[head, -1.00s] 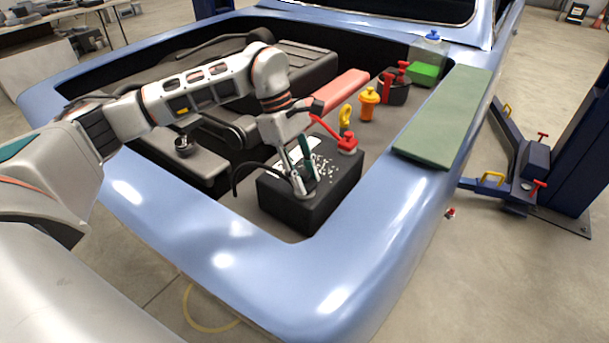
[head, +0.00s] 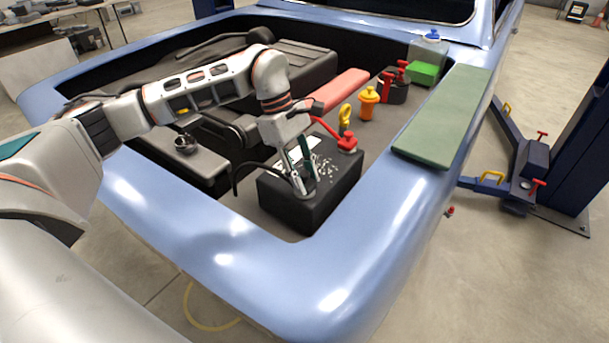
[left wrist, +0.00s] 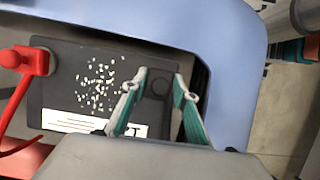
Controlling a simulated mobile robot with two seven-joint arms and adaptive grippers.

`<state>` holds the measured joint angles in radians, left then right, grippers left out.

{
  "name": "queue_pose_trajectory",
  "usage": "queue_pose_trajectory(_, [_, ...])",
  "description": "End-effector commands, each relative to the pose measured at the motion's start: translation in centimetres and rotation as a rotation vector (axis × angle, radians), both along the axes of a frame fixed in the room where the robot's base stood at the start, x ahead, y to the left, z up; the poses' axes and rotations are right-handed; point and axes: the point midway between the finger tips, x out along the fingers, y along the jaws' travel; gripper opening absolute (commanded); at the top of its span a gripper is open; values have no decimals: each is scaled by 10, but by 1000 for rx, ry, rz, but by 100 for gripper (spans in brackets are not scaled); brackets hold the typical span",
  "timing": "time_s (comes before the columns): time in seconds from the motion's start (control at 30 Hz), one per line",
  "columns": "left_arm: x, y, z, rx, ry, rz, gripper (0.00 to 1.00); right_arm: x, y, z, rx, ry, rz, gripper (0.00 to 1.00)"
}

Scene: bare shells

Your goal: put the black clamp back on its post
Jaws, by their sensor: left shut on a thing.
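The black battery (head: 330,205) sits in the front corner of the blue car's engine bay; it also shows in the left wrist view (left wrist: 60,90). My left gripper (head: 304,188) points down at the near end of its top. In the left wrist view, its teal-backed fingers (left wrist: 161,85) are shut on the dark, rounded black clamp (left wrist: 159,88). The clamp is low over the battery top, black on black; I cannot tell whether it is around its post, which is hidden. My right gripper is out of view.
A red clamp (head: 347,143) with a red cable sits at the battery's far end. A yellow-handled part (head: 345,117) and an orange cap (head: 368,103) stand behind it. A green board (head: 445,120) lies on the right fender. The blue front rim (head: 225,235) is clear.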

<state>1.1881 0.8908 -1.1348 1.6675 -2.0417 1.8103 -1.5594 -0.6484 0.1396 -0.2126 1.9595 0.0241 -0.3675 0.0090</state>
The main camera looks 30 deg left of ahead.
Motion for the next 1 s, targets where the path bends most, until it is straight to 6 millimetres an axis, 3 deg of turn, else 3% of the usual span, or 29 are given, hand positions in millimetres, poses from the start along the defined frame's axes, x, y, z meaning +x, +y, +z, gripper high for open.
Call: queue_pose_trajectory(1.0, [0,0,-1,0,0,0,4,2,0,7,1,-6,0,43])
